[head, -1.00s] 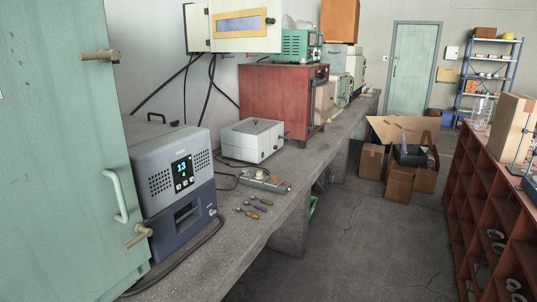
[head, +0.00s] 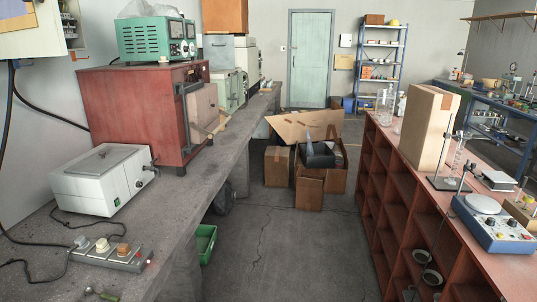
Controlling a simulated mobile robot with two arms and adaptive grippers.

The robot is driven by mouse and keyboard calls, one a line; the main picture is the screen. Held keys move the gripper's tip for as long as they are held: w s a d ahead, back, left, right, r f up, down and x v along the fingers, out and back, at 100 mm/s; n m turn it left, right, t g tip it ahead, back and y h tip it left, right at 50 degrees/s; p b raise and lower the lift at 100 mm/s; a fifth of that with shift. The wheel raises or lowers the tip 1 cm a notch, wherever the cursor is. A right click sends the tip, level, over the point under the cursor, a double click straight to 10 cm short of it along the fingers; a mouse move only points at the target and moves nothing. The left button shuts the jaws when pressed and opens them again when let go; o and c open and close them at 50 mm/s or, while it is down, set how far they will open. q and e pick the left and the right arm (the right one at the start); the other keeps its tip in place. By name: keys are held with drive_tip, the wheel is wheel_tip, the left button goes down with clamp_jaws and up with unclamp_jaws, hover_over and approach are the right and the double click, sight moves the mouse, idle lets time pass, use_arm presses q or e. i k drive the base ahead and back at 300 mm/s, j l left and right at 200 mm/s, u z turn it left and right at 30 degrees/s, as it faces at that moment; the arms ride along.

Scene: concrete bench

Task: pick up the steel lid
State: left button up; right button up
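A white box-shaped device (head: 103,190) stands on the concrete bench at the left of the head view. A flat grey lid (head: 92,162) with a small dark knob lies on its top, and it looks like the steel lid. It appears closed and level. Neither of my grippers is in view, so nothing shows of what they hold.
The concrete bench (head: 190,205) runs away along the left wall. A power strip (head: 112,255) with cables lies in front of the white device, and a red oven (head: 130,115) stands behind it. A red shelf unit (head: 440,190) is at right.

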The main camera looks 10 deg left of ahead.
sight(102, 161)
drive_tip(key=i+u, duration=0.2)
drive_tip(key=i, duration=0.2)
drive_tip(key=i+l+u, duration=0.2)
drive_tip(key=i, duration=0.25)
drive_tip(key=i+l+u, duration=0.2)
drive_tip(key=i, duration=0.2)
drive_tip(key=i+l+u, duration=0.2)
drive_tip(key=i, duration=0.2)
